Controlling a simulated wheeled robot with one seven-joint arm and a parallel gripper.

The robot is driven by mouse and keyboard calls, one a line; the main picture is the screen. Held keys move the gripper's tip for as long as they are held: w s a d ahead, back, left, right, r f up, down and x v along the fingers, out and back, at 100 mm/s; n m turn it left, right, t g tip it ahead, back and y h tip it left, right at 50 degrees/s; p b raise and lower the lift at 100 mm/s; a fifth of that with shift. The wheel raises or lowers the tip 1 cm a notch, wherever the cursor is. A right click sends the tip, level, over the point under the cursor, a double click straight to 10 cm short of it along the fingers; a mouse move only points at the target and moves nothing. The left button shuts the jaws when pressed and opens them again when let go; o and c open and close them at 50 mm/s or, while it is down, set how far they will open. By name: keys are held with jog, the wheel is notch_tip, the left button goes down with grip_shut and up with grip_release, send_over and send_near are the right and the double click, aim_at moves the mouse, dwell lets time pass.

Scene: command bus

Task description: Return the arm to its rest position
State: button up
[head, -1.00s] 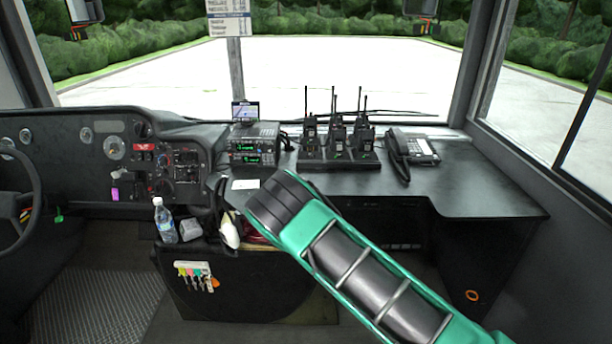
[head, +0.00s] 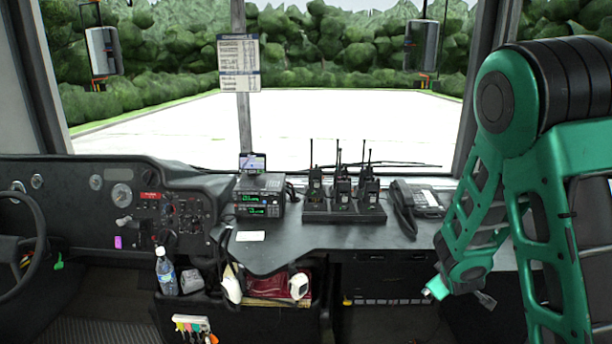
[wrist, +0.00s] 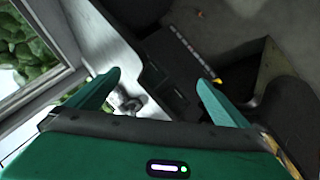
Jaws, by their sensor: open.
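My arm is folded at the right of the head view, its green links bent at a high elbow with the forearm hanging down. Its lower end is in front of the desk (head: 390,236), near the desk's front edge. In the wrist view, my gripper (wrist: 159,80) has its two green fingers spread wide, with nothing held between them. The wrist view is tilted and looks past the fingers at a window frame, a pale ledge and dark furniture.
The desk carries a rack of several radios (head: 343,211), a telephone (head: 420,203) and a stacked radio unit (head: 259,196). A water bottle (head: 166,272) and a box with red items (head: 268,288) are lower left. The steering wheel (head: 22,240) is far left.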

jog(key=s+d+r+m+g+y, duration=0.1)
jog(key=s+d+r+m+g, duration=0.25)
jog(key=s, duration=0.55)
jog(key=s+d+r+m+g, duration=0.2)
jog(key=s+d+r+m, duration=0.15)
jog(key=s, duration=0.55)
jog(key=s+a+r+m+g+y, duration=0.1)
jog(key=s+a+r+m, duration=0.1)
jog(key=s, duration=0.8)
jog(key=s+a+r+m+g+y, duration=0.2)
jog(key=s+a+r+m, duration=0.1)
jog(key=s, duration=0.7)
jog(key=shift+s+a+r, duration=0.25)
jog(key=shift+s+r, duration=0.1)
jog(key=shift+r, duration=0.15)
jog(key=shift+g, duration=0.25)
jog(key=shift+w+f, duration=0.25)
jog(key=shift+w, duration=0.4)
